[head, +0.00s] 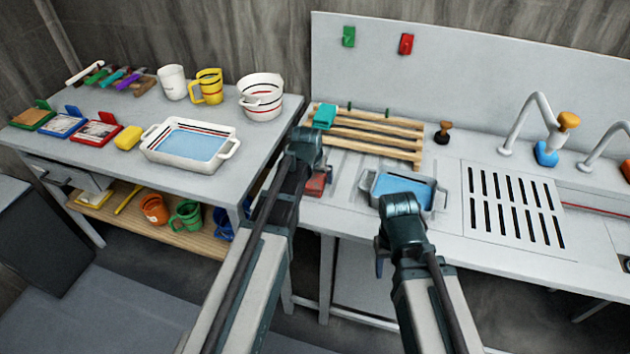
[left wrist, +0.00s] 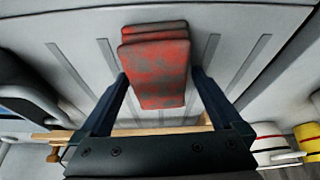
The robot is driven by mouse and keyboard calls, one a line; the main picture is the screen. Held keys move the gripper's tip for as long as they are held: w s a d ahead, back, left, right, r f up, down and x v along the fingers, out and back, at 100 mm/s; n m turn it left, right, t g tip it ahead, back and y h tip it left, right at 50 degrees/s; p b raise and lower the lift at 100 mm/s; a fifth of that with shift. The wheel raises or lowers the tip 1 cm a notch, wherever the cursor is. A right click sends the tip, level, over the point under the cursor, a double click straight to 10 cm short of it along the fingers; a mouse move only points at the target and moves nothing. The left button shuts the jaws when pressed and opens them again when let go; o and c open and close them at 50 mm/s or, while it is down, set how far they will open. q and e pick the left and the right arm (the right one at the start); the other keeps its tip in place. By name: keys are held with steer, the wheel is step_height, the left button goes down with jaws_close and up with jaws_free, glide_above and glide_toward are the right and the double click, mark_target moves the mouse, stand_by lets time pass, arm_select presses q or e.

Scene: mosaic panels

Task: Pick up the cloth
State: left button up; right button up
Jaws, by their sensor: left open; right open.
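A folded red cloth with grey patches (left wrist: 158,70) lies on the ribbed grey drainboard in the left wrist view. The two fingers of my left gripper (left wrist: 160,80) are open, one on each side of it. I cannot tell whether they touch it. In the head view only a red part of the cloth (head: 318,183) shows beside my left arm, which hides the rest. My right gripper (head: 381,258) is open at the counter's front edge, mostly hidden by its own wrist, and I see nothing in it.
A blue-bottomed basin (head: 432,190) stands right of the cloth, behind my right wrist. A wooden rack (head: 372,133) with a teal folded cloth (head: 325,115) lies behind. A slotted grate (head: 512,207) and taps are at right. A side table (head: 215,182) holds a tray, mugs and a bucket.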

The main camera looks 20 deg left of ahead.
arm_select(q)
steer(key=shift+f, duration=0.25)
arm_select(e)
steer(key=shift+f, duration=0.25)
arm_select(q)
steer(key=c, duration=1.2)
steer(key=shift+r, duration=0.2)
arm_select(e)
steer(key=shift+r, duration=0.2)
